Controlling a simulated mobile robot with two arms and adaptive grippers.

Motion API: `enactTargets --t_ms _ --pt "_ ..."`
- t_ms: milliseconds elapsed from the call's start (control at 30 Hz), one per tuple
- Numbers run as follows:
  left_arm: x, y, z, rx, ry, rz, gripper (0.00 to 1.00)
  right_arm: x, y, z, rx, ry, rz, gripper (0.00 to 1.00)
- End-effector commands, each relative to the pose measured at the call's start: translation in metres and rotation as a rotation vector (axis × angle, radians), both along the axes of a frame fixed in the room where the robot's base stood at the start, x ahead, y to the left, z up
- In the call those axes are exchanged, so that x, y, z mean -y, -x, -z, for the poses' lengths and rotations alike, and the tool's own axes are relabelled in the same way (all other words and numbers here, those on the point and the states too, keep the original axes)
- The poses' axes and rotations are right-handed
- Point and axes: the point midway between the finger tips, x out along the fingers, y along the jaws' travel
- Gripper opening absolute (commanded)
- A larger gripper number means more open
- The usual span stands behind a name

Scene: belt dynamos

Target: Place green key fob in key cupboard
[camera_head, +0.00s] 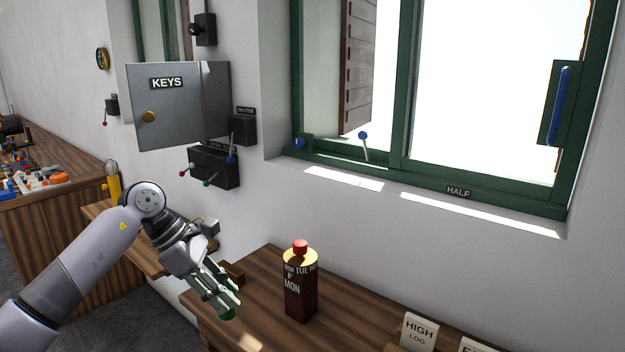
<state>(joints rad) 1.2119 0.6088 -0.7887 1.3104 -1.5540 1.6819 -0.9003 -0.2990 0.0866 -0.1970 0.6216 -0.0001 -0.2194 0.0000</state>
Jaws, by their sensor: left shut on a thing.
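My left gripper (222,297) points down over the front left edge of the wooden desk. It is shut on the green key fob (228,316), of which only a small green part shows at the fingertips. The grey metal key cupboard (181,88) hangs on the wall at the upper left, above and behind the gripper. Its front carries a KEYS label and a brass knob (148,116). Its inside is hidden, and I cannot tell whether the door is fully shut. My right gripper is not in view.
A dark red day-marked container (301,287) with a red knob stands on the desk (262,268), right of my gripper. A black box with coloured levers (214,167) hangs under the cupboard. Cards (419,332) stand at front right. A green-framed window (401,80) is above.

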Motion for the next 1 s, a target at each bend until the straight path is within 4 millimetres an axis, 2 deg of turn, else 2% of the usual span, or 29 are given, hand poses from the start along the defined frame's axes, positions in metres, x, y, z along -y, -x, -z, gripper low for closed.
enactTargets --t_ms 167,300,400,533,600,733,1000 --pt "0.004 0.054 0.037 -0.005 -0.002 0.45 0.0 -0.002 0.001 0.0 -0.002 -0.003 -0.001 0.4" --pt "0.001 0.106 0.065 -0.007 -0.004 0.849 0.0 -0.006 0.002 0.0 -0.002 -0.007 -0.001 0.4" --pt "-0.005 0.148 0.082 -0.006 -0.003 1.141 0.0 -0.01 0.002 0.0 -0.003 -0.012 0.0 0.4" --pt "-0.014 0.191 0.096 -0.004 0.0 1.424 0.0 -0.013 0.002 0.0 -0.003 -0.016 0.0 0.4" --pt "-0.017 0.205 0.099 -0.001 0.0 1.514 0.0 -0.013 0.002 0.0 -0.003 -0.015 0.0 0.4" --pt "-0.021 0.22 0.103 0.001 0.0 1.604 0.0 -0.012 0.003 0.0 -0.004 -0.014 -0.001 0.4" --pt "-0.021 0.223 0.103 0.003 -0.004 1.636 0.0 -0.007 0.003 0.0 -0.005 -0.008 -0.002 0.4"
